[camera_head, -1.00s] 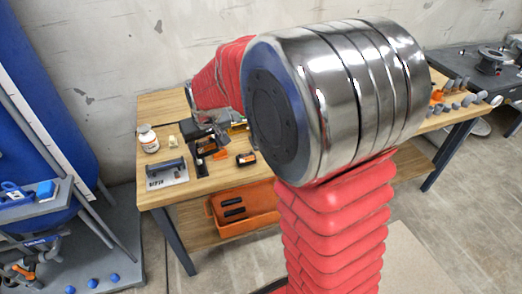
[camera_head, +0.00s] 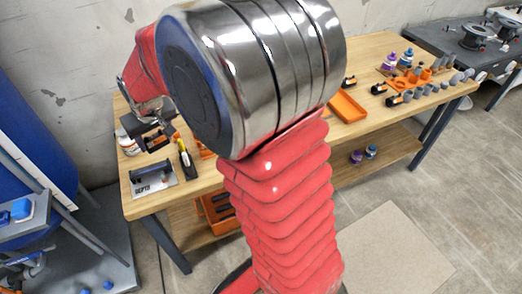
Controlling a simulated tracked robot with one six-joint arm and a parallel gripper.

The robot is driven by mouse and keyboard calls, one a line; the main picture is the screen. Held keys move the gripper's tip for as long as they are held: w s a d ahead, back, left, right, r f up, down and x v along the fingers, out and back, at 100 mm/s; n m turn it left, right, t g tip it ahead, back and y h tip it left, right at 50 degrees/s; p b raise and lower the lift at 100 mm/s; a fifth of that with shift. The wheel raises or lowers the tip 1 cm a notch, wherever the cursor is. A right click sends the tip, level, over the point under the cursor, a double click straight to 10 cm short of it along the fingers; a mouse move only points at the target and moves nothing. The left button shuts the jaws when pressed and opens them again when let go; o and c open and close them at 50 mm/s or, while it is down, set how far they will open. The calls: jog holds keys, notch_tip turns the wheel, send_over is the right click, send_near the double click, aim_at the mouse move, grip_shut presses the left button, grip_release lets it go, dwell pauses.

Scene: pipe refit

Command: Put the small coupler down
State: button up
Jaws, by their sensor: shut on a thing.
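My gripper (camera_head: 157,137) is at the far left of the picture, over the left end of the wooden workbench (camera_head: 195,187). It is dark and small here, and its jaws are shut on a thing. The small coupler itself does not show clearly; the jaws and my wrist hide it. The gripper overlaps the white bottle in view and appears just behind the depth gauge plate. I cannot tell its height above the bench top.
A white bottle (camera_head: 128,146) and a yellow-black tool (camera_head: 186,158) are close to the gripper. An orange tray (camera_head: 347,107) and several grey fittings lie farther right. My own arm hides the bench's middle.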

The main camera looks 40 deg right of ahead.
jog(key=shift+a, duration=0.2)
jog(key=s+d+f+m, duration=0.1)
jog(key=s+d, duration=0.3)
jog(key=d, duration=0.6)
jog(key=s+d+f+m, duration=0.1)
jog(key=s+d, duration=0.3)
jog(key=d, duration=0.7)
jog(key=s+d+f+m+h, duration=0.1)
jog(key=s+d+f, duration=0.2)
jog(key=d, duration=0.7)
jog(key=shift+s+d+f, duration=0.15)
jog(key=shift+s+d, duration=0.1)
jog(key=shift+s, duration=0.35)
jog(key=shift+f, duration=0.1)
jog(key=shift+f, duration=3)
jog(key=shift+f, duration=0.1)
jog(key=shift+f, duration=1.8)
